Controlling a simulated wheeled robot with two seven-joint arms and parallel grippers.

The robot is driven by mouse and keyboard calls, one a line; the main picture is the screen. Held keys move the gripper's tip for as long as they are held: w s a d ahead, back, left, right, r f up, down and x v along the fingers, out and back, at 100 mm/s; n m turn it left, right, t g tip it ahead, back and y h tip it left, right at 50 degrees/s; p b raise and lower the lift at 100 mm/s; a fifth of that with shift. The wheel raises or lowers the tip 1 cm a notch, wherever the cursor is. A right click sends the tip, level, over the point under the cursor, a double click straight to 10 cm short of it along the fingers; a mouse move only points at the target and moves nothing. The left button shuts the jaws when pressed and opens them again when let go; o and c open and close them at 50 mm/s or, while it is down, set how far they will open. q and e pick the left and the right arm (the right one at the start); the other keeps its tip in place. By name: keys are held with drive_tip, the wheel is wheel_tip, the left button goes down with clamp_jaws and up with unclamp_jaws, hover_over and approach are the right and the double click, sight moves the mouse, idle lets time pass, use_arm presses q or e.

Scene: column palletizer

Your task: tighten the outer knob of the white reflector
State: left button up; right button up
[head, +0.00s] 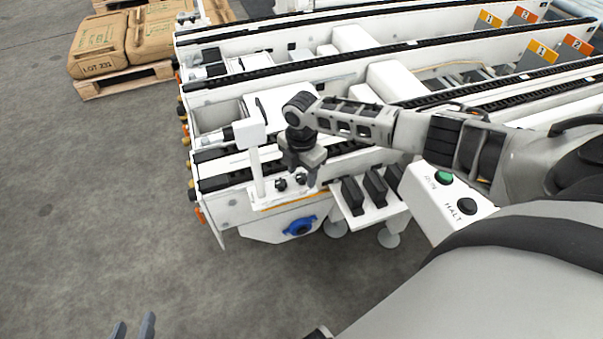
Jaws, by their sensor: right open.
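The white reflector is a small white box (249,131) on a white post (257,172) that stands upright at the near-left end of the conveyor frame. Two small black knobs sit at its foot, a left knob (280,184) and a right knob (301,178). My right gripper (301,173) points down just above the knobs, open, its fingertips close to the right knob. Contact cannot be made out. Only the fingertips of my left gripper (133,329) show at the bottom edge, apart and empty, over the floor.
A blue round part (300,226) sits below the knobs. Black blocks (376,187) stand on a white shelf to the right, beside a control box (443,205) with green and black buttons. Sacks on a pallet (125,80) lie at the back left. The left floor is clear.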

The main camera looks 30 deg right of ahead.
drive_tip(key=shift+f, duration=0.25)
drive_tip(key=c, duration=1)
